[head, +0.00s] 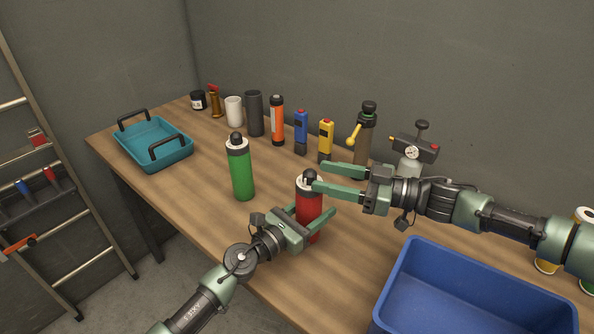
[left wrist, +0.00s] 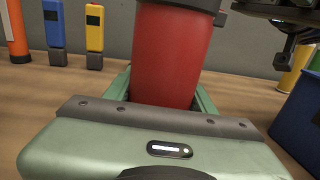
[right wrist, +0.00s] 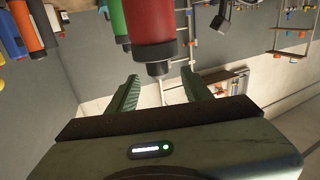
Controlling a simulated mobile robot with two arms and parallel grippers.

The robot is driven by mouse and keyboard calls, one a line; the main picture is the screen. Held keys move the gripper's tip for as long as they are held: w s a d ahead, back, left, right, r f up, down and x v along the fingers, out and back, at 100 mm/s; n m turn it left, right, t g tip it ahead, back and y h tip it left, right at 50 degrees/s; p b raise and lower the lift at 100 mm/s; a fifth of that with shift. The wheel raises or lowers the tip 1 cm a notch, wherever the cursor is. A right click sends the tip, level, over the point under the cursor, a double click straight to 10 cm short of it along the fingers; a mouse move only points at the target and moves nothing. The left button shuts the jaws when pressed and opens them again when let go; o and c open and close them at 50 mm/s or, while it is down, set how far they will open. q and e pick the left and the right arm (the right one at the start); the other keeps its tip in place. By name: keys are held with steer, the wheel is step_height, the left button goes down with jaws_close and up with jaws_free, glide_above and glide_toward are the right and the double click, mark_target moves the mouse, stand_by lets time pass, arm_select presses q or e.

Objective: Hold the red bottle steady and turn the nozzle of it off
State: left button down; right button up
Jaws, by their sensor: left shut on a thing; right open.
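The red bottle (head: 312,208) stands upright near the table's front edge, with a white collar and a black nozzle (head: 309,175) on top. My left gripper (head: 312,217) is shut on the bottle's red body; the left wrist view shows the body (left wrist: 172,55) between its fingers. My right gripper (head: 320,176) is open at the height of the nozzle, coming from the right. In the right wrist view, the nozzle (right wrist: 158,70) shows between and just beyond the tips of the open fingers (right wrist: 160,84).
A green bottle (head: 241,172) stands to the left of the red one. A blue bin (head: 480,262) is at the front right. A teal tray (head: 152,146) is at the far left.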

mark_target(297, 179)
steer(key=shift+d+f+m, duration=0.1)
steer(key=shift+f+m, duration=0.1)
steer(key=shift+m, duration=0.1)
steer(key=shift+w, duration=0.1)
steer(key=x, duration=0.7)
steer(key=shift+w+a, duration=0.1)
steer(key=shift+a, duration=0.15)
steer(key=shift+f+t, duration=0.1)
steer(key=shift+t, duration=0.2)
jaws_close()
